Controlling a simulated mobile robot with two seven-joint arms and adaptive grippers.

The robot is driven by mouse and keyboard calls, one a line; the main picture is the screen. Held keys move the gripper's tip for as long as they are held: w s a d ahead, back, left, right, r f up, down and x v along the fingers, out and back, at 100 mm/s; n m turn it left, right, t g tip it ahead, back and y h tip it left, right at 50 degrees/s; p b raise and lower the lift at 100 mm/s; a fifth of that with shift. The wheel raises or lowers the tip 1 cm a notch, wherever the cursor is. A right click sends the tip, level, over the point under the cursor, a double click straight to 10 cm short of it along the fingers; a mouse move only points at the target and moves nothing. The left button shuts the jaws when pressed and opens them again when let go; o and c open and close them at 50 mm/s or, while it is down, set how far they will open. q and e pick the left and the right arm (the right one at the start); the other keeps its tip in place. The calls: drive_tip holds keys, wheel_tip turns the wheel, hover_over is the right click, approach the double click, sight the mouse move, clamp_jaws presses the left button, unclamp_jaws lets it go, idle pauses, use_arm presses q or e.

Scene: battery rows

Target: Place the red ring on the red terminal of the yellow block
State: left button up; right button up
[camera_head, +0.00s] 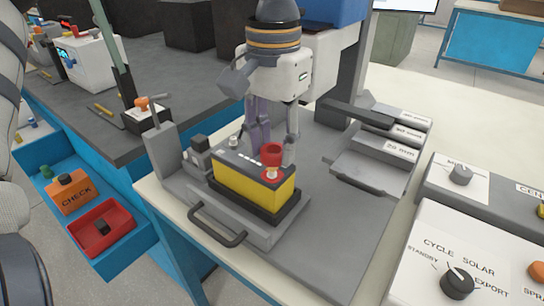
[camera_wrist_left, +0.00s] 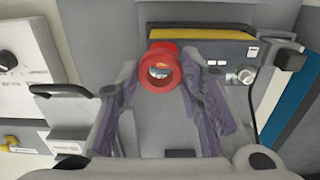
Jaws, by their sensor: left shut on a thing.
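The yellow block (camera_head: 240,188) has a black top and sits in a dark base on a grey fixture. Its red terminal (camera_head: 271,174) is a metal post on a red patch at the top's right front corner. My left gripper (camera_head: 273,146) points down over the block, shut on the red ring (camera_head: 271,154). The ring is right above the red terminal in the head view; I cannot tell if they touch. In the left wrist view the ring (camera_wrist_left: 160,68) is between the fingertips, with a pale shape showing through its hole. My right gripper is out of view.
A second terminal post (camera_head: 234,142) stands at the block's back left corner. A dark handle (camera_head: 217,226) is in front. Grey labelled boxes (camera_head: 390,146) and a control panel (camera_head: 450,270) are at right; a red tray (camera_head: 103,228) is at left.

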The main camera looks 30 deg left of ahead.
sight(272, 169)
use_arm(q)
drive_tip(key=shift+w+a+f, duration=0.1)
drive_tip(key=shift+f, duration=0.9)
drive_tip(key=shift+w+a+f, duration=0.1)
drive_tip(key=shift+f, duration=0.85)
drive_tip(key=o, duration=0.8)
wheel_tip(272, 169, up, 12)
drive_tip(key=shift+r, duration=0.2)
